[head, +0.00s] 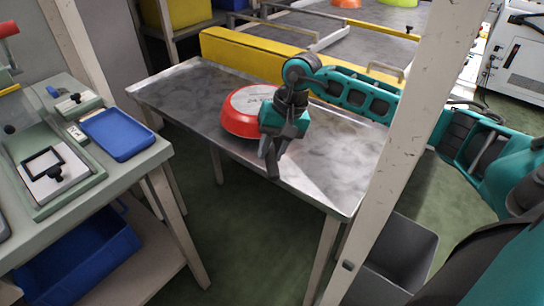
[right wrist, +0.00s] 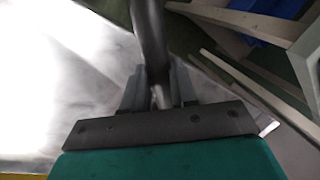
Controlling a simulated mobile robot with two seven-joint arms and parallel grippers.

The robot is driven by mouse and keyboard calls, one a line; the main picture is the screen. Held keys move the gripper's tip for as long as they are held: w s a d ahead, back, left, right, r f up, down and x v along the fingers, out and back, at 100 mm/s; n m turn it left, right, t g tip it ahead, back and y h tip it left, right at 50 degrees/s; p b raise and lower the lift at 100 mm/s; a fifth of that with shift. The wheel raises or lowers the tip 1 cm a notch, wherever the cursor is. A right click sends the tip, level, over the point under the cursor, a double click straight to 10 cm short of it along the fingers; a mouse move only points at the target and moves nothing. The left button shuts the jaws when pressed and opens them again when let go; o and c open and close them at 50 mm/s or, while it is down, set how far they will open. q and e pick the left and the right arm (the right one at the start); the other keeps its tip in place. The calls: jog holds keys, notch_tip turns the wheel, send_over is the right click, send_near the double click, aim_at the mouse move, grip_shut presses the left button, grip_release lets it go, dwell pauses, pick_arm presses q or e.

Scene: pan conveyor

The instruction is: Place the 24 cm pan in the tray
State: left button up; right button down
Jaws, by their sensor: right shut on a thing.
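The pan (head: 240,124) is red with a grey, marked face on top and appears to lie bottom up on the steel table. Its dark handle points toward the front edge of the table. My right gripper (head: 273,146) is shut on the handle, just right of the pan body. In the right wrist view the dark handle (right wrist: 149,35) runs between the two fingers. A blue tray (head: 118,134) lies on the green bench at the left, apart from the pan. My left gripper is not in view.
The steel table (head: 345,158) has free room on both sides of the pan. A yellow barrier (head: 255,56) runs along its back. A pale post (head: 408,130) stands between me and my right arm. A grey bin (head: 398,252) stands below, front right.

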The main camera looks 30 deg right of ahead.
jog(key=shift+f, duration=1.15)
jog(key=c, duration=1.3)
grip_release()
jog(key=shift+s+f, duration=0.1)
jog(key=shift+f, duration=0.05)
jog(key=o, duration=0.4)
jog(key=p+v, duration=0.1)
jog(key=v, duration=1.1)
